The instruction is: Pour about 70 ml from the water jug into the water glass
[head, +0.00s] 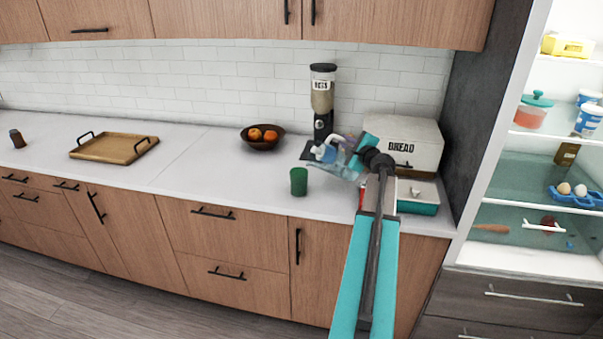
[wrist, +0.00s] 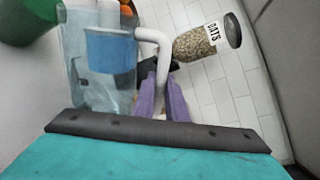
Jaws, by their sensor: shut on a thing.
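The water jug (head: 343,170) is clear pale blue with a white handle. In the head view it is held above the counter and tilted well over, handle side up. It also shows in the wrist view (wrist: 88,75), with a white and blue part inside or at its mouth. My gripper (head: 350,152) is shut on the jug's white handle; its purple fingers show in the wrist view (wrist: 160,95). A green glass (head: 298,181) stands upright on the counter, just left of and below the jug. Its edge is at the wrist view's top left (wrist: 25,20). Its contents and any stream cannot be made out.
An oats dispenser (head: 322,95) stands behind the jug. A bread box (head: 403,145) and a teal-sided tray (head: 418,208) are at the right. A bowl of oranges (head: 262,147) and a wooden tray (head: 114,157) stand left. Counter left of the glass is clear.

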